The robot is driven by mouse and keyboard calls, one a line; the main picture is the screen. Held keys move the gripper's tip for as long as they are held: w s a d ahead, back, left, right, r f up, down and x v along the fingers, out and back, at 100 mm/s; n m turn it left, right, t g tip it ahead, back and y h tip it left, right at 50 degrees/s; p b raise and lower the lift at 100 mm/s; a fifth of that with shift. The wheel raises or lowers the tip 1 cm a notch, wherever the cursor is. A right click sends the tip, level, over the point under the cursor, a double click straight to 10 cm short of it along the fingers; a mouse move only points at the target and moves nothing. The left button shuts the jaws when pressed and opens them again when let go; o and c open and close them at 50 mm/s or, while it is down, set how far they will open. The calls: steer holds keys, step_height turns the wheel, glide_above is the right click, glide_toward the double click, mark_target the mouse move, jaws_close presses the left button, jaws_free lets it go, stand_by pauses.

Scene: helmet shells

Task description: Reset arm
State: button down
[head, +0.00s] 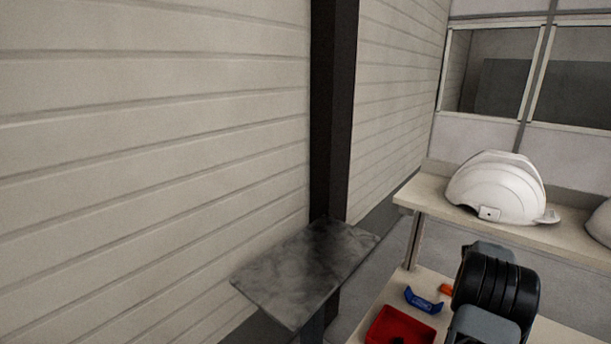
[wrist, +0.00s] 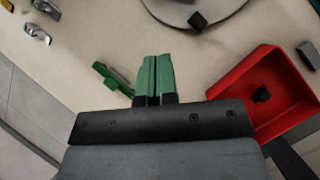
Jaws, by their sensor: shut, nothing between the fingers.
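My gripper (wrist: 154,78) shows in the wrist view with its two green fingers pressed together and nothing between them. It points over a pale worktop (wrist: 85,50). In the head view my arm shows at the lower right in front of the bench, and the fingers are hidden there. A red tray (wrist: 262,82) lies to the right of the fingers with a small black piece (wrist: 261,95) in it. A green part (wrist: 113,79) lies just left of the fingers; whether it touches them I cannot tell.
A white helmet shell (head: 497,190) sits on the upper shelf (head: 430,191), with another partly cut off at the right edge. A blue part (head: 423,301) lies near the red tray (head: 388,327). A dark plate (head: 305,270) on a post stands left. A round grey disc (wrist: 185,8) lies beyond the fingers.

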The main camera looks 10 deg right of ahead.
steer(key=w+a+r+m+t, duration=0.2)
steer(key=a+r+t, duration=0.1)
steer(key=a, duration=0.8)
steer(key=w+a+r+m+t, duration=0.1)
steer(key=w+a+r+t, duration=0.15)
steer(key=a, duration=0.85)
steer(key=s+a+r+n+t, duration=0.2)
steer(key=a+r, duration=0.2)
steer(key=a, duration=0.5)
steer(key=s+a+r+n+t, duration=0.2)
steer(key=a+r+t, duration=0.1)
steer(key=a, duration=0.7)
steer(key=shift+s+a+r, duration=0.2)
steer(key=shift+r, duration=0.3)
